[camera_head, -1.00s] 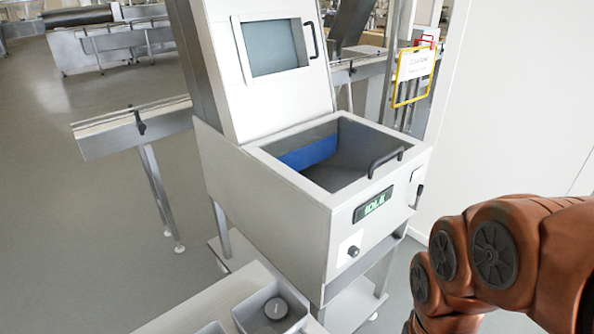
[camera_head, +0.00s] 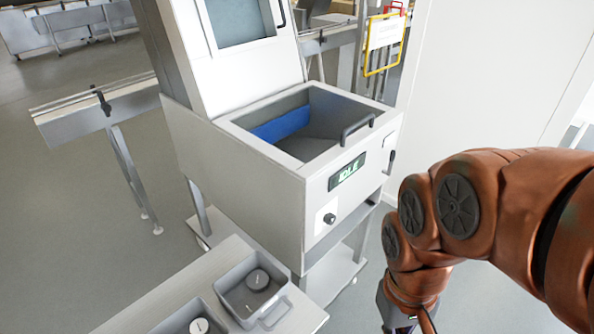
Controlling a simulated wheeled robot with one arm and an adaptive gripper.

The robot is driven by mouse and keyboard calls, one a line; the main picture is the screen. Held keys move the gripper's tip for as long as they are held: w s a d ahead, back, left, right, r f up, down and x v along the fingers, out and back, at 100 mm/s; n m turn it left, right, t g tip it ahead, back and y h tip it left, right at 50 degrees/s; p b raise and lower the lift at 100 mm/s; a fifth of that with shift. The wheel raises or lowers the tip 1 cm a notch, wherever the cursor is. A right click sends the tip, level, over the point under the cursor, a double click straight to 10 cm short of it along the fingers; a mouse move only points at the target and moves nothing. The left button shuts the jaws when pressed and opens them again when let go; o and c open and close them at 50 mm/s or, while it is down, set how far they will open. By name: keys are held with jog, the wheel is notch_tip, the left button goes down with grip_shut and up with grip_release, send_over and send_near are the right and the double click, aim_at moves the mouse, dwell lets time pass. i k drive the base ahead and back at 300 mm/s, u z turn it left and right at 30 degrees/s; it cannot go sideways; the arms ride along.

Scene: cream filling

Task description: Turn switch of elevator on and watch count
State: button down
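The elevator machine is a white box-shaped unit (camera_head: 235,180) with a display (camera_head: 347,172) that reads "IDLE" in green on its front. Below the display is a small dark rotary knob (camera_head: 330,218) on a white plate. A small dark part (camera_head: 389,158) sits on the machine's right side. The hopper on top is open, with a black handle and a blue strip inside. My arm comes in from the right. My gripper (camera_head: 402,330) is at the bottom edge, right of and below the knob and apart from it. Its fingertips are cut off by the frame.
A counter (camera_head: 232,258) in front holds grey bins (camera_head: 250,318), with dark and white round-topped items in them. A conveyor (camera_head: 100,112) runs off to the left. A yellow-framed sign (camera_head: 384,45) hangs behind. The floor at left is clear.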

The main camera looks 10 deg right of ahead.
aim_at(329, 218)
jog(key=u, duration=0.65)
jog(key=k, duration=0.85)
jog(key=u, duration=0.95)
jog(key=k, duration=0.4)
jog(key=z, duration=0.3)
jog(key=i, duration=0.7)
jog(key=u, duration=0.05)
